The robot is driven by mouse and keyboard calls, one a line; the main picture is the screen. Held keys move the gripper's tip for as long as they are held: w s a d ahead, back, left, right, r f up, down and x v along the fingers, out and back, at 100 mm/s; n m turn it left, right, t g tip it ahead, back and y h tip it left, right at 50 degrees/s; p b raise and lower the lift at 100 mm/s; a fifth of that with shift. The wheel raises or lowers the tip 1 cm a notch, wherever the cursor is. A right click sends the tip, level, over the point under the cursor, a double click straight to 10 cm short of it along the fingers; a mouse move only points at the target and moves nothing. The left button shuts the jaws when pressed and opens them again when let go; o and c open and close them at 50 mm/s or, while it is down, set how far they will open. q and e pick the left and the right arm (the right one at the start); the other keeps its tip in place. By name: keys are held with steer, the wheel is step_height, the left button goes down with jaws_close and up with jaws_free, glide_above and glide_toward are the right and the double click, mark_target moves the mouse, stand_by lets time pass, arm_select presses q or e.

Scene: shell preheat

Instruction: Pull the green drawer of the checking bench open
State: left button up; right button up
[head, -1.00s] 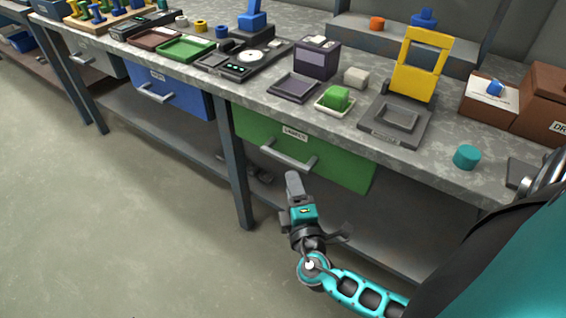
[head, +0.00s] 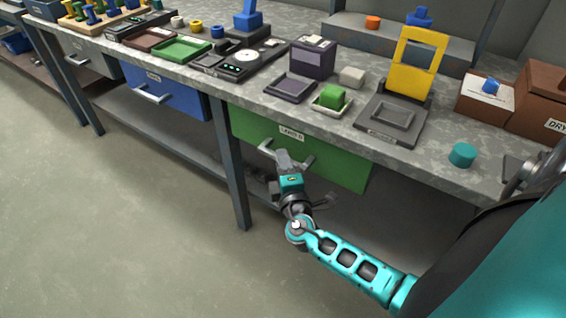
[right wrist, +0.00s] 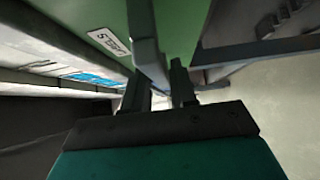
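The green drawer (head: 335,164) with a white label sits under the bench top, its front about flush with the bench, so it looks closed. Its grey bar handle (head: 266,147) is partly hidden by my right gripper (head: 286,160). In the right wrist view, the green front (right wrist: 180,25) fills the top, and the handle bar (right wrist: 146,48) runs down between the two fingers of my right gripper (right wrist: 160,88). The fingers are apart, one on each side of the bar, with a gap visible. My left gripper is not in view.
A blue drawer (head: 172,92) is to the left, past a bench leg (head: 232,165). A lower shelf (head: 180,140) runs beneath. The bench top (head: 330,128) holds trays, a scale and a yellow frame (head: 412,62). The floor in front is clear.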

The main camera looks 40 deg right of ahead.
jaws_close()
steer(key=shift+s+a, duration=0.1)
steer(key=shift+a, duration=0.05)
